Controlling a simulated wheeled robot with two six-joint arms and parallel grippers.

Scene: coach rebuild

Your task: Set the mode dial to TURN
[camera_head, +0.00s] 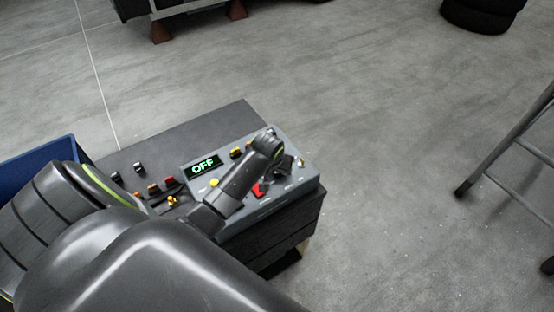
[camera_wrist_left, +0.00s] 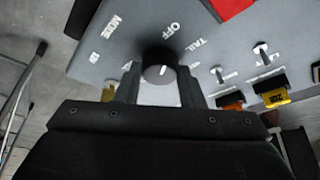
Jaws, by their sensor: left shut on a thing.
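The mode dial (camera_wrist_left: 159,68) is a round black knob with a white mark on a grey control panel (camera_wrist_left: 130,40). In the left wrist view the mark points up, roughly toward the OFF label. My left gripper (camera_wrist_left: 160,88) is shut on the dial, one finger on each side. In the head view my left gripper (camera_head: 287,162) is at the panel's right part and largely covers the dial. The green display (camera_head: 203,165) reads OFF. My right gripper is not seen.
The panel sits on a dark cabinet (camera_head: 180,130). A yellow button (camera_head: 215,182), a red part (camera_head: 258,190) and several small switches are close to my left arm. A blue bin (camera_head: 35,160) is at left. A metal stand (camera_head: 515,140) is at right; open floor lies between.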

